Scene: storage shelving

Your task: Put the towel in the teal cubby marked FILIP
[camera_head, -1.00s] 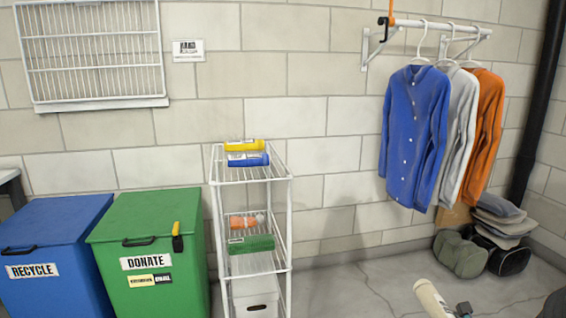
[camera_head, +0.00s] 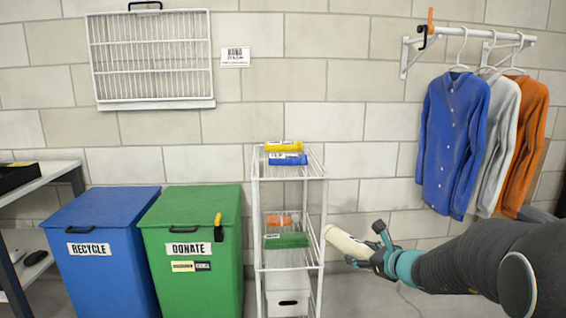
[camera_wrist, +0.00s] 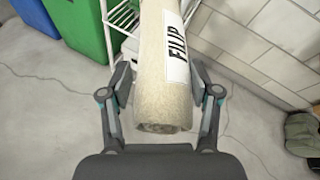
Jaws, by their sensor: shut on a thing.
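A rolled cream towel (camera_head: 346,242) is held in my gripper (camera_head: 375,252), to the right of the white wire rack. In the wrist view the towel (camera_wrist: 163,95) lies lengthwise between the two fingers of my gripper (camera_wrist: 162,92), and its white label reads FILIP. No teal cubby marked FILIP can be made out in these views.
Blue RECYCLE (camera_head: 100,280) and green DONATE (camera_head: 190,280) bins stand left. Shirts (camera_head: 452,140) hang right.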

